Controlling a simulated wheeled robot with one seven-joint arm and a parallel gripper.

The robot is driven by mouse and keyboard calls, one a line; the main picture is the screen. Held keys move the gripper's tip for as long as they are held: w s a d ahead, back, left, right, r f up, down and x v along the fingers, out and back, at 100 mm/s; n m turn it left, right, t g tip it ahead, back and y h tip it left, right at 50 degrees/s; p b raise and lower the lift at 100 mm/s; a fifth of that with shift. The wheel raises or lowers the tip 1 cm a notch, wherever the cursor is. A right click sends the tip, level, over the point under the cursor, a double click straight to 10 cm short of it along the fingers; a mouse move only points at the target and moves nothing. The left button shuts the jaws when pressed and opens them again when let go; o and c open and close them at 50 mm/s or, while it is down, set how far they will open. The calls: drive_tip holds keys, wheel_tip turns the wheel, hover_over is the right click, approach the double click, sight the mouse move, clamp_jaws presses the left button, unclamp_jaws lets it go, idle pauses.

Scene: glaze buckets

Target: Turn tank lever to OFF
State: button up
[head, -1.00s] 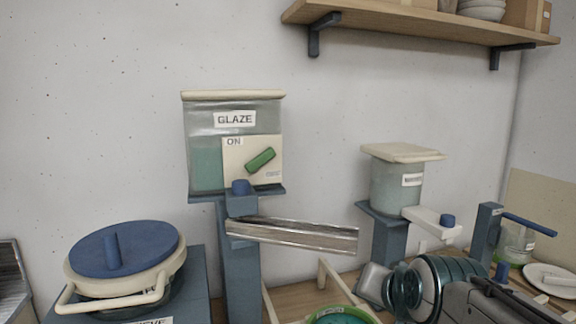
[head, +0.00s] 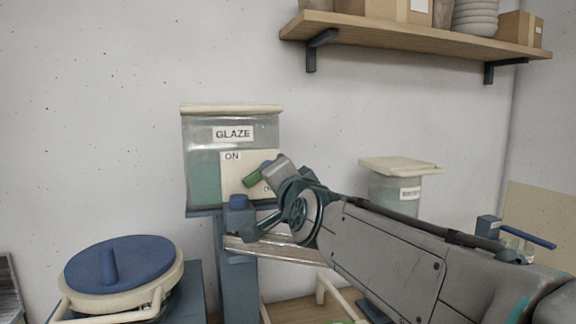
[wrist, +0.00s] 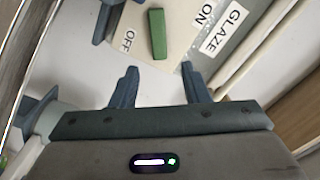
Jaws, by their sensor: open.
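The glaze tank (head: 202,150) stands against the wall with a cream plate on its front. The green lever (head: 254,179) on that plate is tilted, and its right part is hidden behind my gripper (head: 268,170). The ON label (head: 232,156) is above the lever, and the OFF label is mostly hidden. In the wrist view the green lever (wrist: 158,34) lies between the ON label (wrist: 204,15) and the OFF label (wrist: 128,40). My gripper (wrist: 160,78) is open and empty there, its fingertips just short of the lever's near end; contact is not visible.
A blue knob (head: 238,202) and a metal trough (head: 262,250) sit below the tank. A smaller lidded tank (head: 385,188) stands to the right, partly behind my arm. A sieve bucket with a blue lid (head: 122,262) is at lower left. A shelf (head: 420,38) hangs above.

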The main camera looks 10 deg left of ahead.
sight(258, 175)
drive_tip(key=p+x, duration=0.2)
drive_tip(key=x, duration=0.4)
drive_tip(key=shift+w, duration=0.2)
clamp_jaws()
